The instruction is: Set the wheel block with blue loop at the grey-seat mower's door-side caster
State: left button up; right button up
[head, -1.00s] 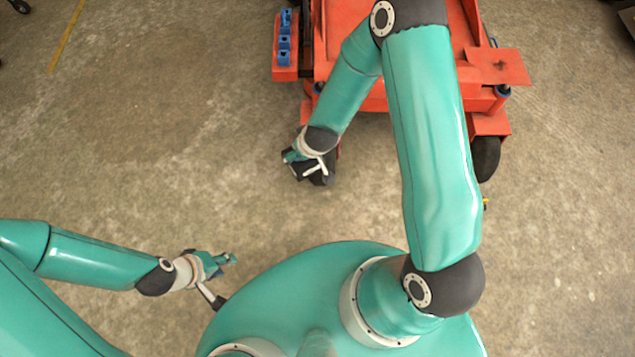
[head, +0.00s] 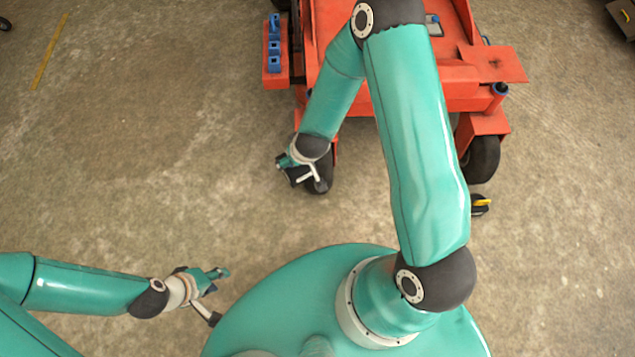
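The mower (head: 440,85) is red-orange and fills the upper middle. Its seat is not in view. A black caster wheel (head: 321,180) is at its near left corner and another (head: 481,158) at its near right. My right gripper (head: 296,171) is low beside the left caster, almost against it in the picture. A small dark block-like shape (head: 295,180) shows at its fingers. It may be the wheel block; no blue loop is visible and whether it is gripped is unclear. My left gripper (head: 217,294) is empty, fingers apart, over bare floor.
A black block with a yellow loop (head: 480,205) lies on the floor in front of the right caster. Blue parts (head: 274,47) sit on the mower's left side plate. A yellow floor line (head: 48,52) runs at upper left.

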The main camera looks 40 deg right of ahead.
jog(key=shift+s+d+f+m+h+b, duration=0.3)
jog(key=shift+d+f+m+b, duration=0.75)
jog(key=shift+f+b, duration=6.4)
jog(key=shift+s+d+f+m+h+b, duration=0.3)
jog(key=shift+d+f+m+b, duration=0.65)
jog(key=shift+f+b, duration=6.45)
jog(key=shift+s+d+f+m+h+b, duration=0.3)
jog(key=shift+d+f+m+b, duration=1.35)
jog(key=shift+f, duration=10.95)
jog(key=shift+w+a+n+b, duration=0.1)
jog(key=shift+a+n+b, duration=0.4)
jog(key=shift+n, duration=0.35)
jog(key=shift+d+f, duration=0.1)
jog(key=shift+f, duration=0.05)
jog(key=o, duration=1.2)
jog(key=shift+g, duration=0.3)
